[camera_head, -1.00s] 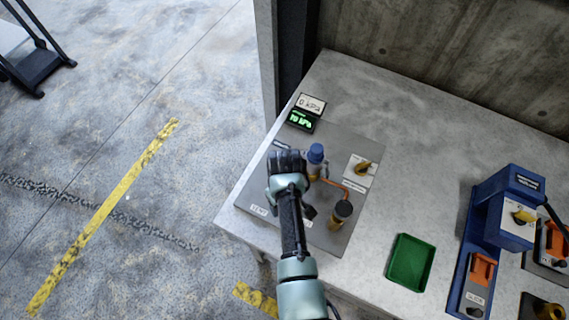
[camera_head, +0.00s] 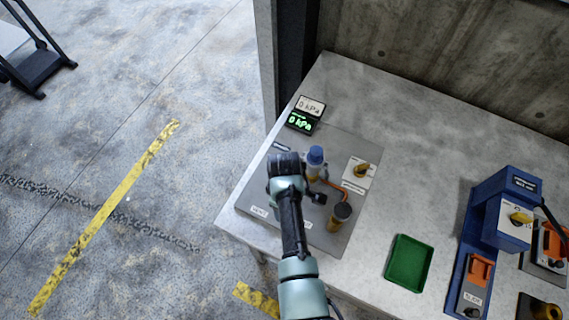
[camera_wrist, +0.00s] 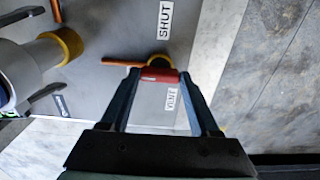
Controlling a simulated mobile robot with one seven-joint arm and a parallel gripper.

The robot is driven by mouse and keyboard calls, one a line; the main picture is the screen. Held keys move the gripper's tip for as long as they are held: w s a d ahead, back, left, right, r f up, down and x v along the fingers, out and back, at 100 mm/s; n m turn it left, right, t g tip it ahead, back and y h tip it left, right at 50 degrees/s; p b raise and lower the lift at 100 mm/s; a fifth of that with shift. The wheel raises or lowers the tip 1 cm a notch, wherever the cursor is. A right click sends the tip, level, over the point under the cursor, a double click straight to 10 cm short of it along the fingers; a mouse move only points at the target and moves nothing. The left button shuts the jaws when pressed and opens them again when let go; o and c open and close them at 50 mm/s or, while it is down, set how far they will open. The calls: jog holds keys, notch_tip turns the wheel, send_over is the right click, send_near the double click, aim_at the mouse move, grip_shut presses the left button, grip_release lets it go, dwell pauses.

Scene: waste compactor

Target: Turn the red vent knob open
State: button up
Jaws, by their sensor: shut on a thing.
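The red vent knob (camera_wrist: 160,75) shows in the wrist view between my fingertips. My gripper (camera_wrist: 157,74) is shut on it, with one finger on each side. A white VENT label (camera_wrist: 171,99) lies between the fingers, and a SHUT label (camera_wrist: 165,20) is just beyond the knob. In the head view my gripper (camera_head: 286,166) is over the left part of the grey panel (camera_head: 345,146) and hides the knob.
A blue-capped fitting (camera_head: 316,157) stands close to the right of my gripper. A green tray (camera_head: 409,262) and a blue machine (camera_head: 500,225) stand on the table beyond.

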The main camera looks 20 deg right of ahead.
jog(key=shift+w+r, duration=0.1)
jog(key=o, duration=1.4)
jog(key=shift+c, duration=0.2)
notch_tip(320, 180, up, 13)
jog(key=b, duration=0.1)
